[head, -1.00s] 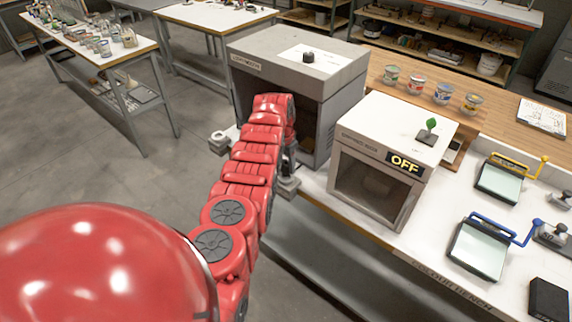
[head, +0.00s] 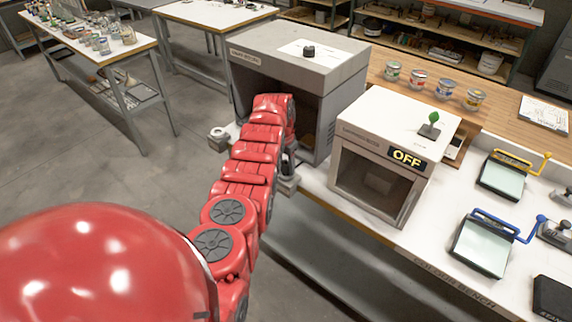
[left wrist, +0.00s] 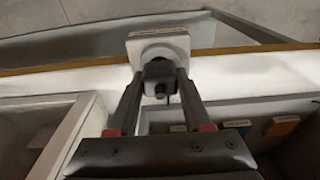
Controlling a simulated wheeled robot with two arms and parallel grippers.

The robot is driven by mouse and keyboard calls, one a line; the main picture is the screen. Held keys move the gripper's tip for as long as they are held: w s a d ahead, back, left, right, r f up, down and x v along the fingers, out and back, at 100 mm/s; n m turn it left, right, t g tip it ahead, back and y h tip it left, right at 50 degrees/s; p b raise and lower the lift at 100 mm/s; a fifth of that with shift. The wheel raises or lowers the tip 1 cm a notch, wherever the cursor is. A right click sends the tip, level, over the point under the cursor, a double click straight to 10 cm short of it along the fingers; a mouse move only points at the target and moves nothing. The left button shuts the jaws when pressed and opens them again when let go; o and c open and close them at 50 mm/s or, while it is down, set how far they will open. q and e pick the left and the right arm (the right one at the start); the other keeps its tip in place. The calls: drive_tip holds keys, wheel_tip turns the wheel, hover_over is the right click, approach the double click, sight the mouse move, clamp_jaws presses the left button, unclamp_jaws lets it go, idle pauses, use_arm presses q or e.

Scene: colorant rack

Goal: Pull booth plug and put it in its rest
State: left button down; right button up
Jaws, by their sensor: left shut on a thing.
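My left gripper (left wrist: 160,100) is shut on a dark plug (left wrist: 158,72). In the left wrist view the plug is at a pale grey square block (left wrist: 158,42) with a rounded collar. Whether it is seated there or just above it, I cannot tell. In the head view my left gripper (head: 288,163) is partly hidden by my red arm, just above a grey block (head: 289,186) at the bench's front edge. A grey ring-shaped holder (head: 218,138) sits left of the large grey booth (head: 327,85). My right gripper is not in view.
A smaller cabinet with an OFF sign (head: 406,158) stands right of the booth. Several paint cans (head: 443,92) and two framed plates (head: 483,245) are on the bench. Open floor lies in front and left.

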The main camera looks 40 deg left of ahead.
use_arm(q)
drive_tip(key=shift+f, duration=0.2)
drive_tip(key=shift+c, duration=1.3)
unclamp_jaws()
